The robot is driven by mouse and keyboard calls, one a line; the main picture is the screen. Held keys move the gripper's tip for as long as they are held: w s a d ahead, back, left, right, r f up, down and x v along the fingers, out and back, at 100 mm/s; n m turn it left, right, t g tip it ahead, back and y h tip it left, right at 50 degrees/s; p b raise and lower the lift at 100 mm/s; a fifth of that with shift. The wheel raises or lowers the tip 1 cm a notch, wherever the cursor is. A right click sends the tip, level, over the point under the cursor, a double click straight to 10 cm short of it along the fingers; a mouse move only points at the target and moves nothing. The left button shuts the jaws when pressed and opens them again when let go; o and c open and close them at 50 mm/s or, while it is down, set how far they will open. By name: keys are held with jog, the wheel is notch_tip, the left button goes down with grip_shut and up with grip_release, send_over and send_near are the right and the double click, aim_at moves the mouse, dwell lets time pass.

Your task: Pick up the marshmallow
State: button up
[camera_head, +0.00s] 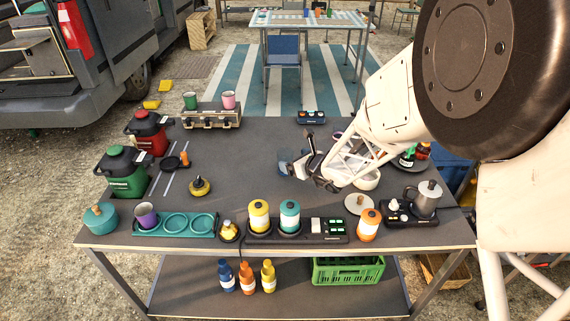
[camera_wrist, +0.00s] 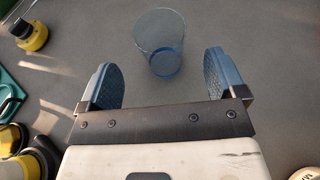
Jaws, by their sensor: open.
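I cannot make out a marshmallow for certain in either view. My gripper (camera_head: 312,166) is low over the middle of the dark table, with its jaws apart. In the wrist view the two blue-grey finger pads (camera_wrist: 160,82) stand wide apart with nothing held between them. A clear, bluish tumbler (camera_wrist: 159,38) is just beyond and between the fingertips, apart from both. In the head view its bluish shape (camera_head: 289,158) shows left of the gripper. A cream round thing with dark lettering (camera_wrist: 305,173) is cut off at the wrist view's lower right corner.
Canisters (camera_head: 258,215) and a teal tray (camera_head: 175,226) line the front edge. A green jug (camera_head: 124,173) and red jug (camera_head: 148,133) stand left. A white bowl (camera_head: 367,180) and kettle (camera_head: 427,199) are right, partly near my arm.

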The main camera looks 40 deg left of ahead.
aim_at(290, 159)
jog(key=shift+a+f, duration=0.2)
jog(key=shift+a, duration=0.15)
jog(key=shift+a, duration=0.1)
jog(key=shift+x, duration=2.5)
jog(key=shift+w+f, duration=0.15)
jog(key=c, duration=1)
jog(key=shift+c, duration=0.2)
notch_tip(290, 159, up, 10)
